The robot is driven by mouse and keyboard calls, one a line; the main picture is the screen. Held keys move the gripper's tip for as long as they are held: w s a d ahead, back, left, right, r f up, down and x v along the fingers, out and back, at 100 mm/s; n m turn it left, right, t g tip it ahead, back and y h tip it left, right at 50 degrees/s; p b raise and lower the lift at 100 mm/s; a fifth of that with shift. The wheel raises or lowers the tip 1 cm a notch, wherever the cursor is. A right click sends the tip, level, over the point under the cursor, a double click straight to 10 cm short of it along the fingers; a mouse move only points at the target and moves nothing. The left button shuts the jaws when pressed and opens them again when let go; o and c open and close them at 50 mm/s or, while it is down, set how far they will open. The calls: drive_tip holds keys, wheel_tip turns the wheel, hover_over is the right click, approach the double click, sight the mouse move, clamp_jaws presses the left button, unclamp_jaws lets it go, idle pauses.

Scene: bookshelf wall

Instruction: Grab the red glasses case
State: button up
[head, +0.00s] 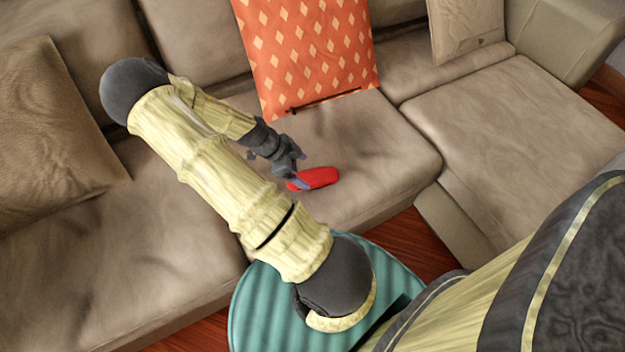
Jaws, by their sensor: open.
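The red glasses case (319,178) lies on the beige sofa seat, a little in from its front edge. It is a smooth, rounded, elongated red shape. My gripper (296,180) is at the case's left end, with its dark fingers pointing down toward the seat. The gripper is open. Its fingertips overlap the left end of the case in the picture and hide part of it. I cannot tell whether they touch it or stand on both sides of it.
An orange diamond-patterned cushion (310,45) leans on the backrest behind the case, with a thin dark object (338,99) at its lower edge. A brown cushion (55,130) is at left and a beige one (465,28) at upper right. The seat right of the case is clear.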

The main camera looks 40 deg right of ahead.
sight(309, 175)
drive_tip(key=b+x, duration=0.2)
drive_tip(key=x, duration=0.3)
drive_tip(key=shift+w+f, duration=0.1)
drive_tip(key=shift+f, duration=0.1)
drive_tip(key=shift+r, duration=0.1)
idle(0.5)
drive_tip(key=c, duration=1.1)
